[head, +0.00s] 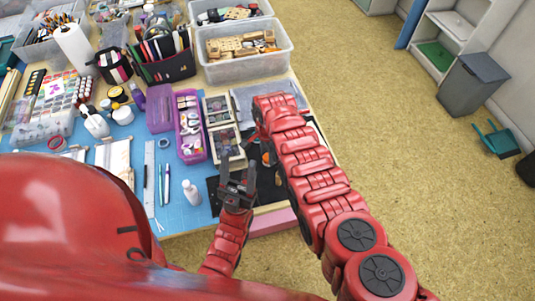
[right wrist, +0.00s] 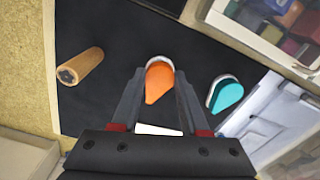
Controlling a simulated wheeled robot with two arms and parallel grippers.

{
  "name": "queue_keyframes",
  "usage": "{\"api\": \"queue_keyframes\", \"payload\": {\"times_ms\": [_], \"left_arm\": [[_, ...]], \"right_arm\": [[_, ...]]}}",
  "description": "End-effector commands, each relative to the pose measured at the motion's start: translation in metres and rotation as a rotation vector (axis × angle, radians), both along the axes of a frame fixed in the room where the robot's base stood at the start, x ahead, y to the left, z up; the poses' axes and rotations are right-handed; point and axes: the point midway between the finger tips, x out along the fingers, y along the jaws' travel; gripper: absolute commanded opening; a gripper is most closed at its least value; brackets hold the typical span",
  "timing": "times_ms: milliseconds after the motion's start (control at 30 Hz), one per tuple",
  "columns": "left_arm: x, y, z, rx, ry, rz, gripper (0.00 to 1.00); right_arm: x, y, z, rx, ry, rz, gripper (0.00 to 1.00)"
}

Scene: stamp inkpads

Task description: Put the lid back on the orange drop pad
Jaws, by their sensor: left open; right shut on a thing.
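In the right wrist view an orange drop-shaped lid (right wrist: 159,84) sits between the fingertips of my right gripper (right wrist: 160,82), which is shut on it. A pale rim shows at its rounded far end. I cannot tell whether the lid is seated on its pad or just above it. A teal drop pad (right wrist: 227,94) lies to the right on the black mat (right wrist: 110,35), apart from the gripper. In the head view my right arm hides most of this. My left gripper (head: 238,163) is open and empty, over the table's front part.
A wooden cylinder (right wrist: 80,65) lies on the mat to the left. Framed boxes of stamps (head: 227,145) and a purple case (head: 190,127) stand left of my right arm. A white bottle (head: 191,192) stands near the front.

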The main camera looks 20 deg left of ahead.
Motion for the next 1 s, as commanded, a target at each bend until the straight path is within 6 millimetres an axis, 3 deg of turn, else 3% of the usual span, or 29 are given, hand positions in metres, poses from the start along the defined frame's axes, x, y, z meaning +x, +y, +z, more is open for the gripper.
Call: {"api": "queue_keyframes", "payload": {"times_ms": [1000], "left_arm": [[0.0,0.0,-0.0046,0.0,0.0,0.0,0.56]], "right_arm": [[0.0003,0.0,-0.004,0.0,0.0,-0.001,0.0]]}}
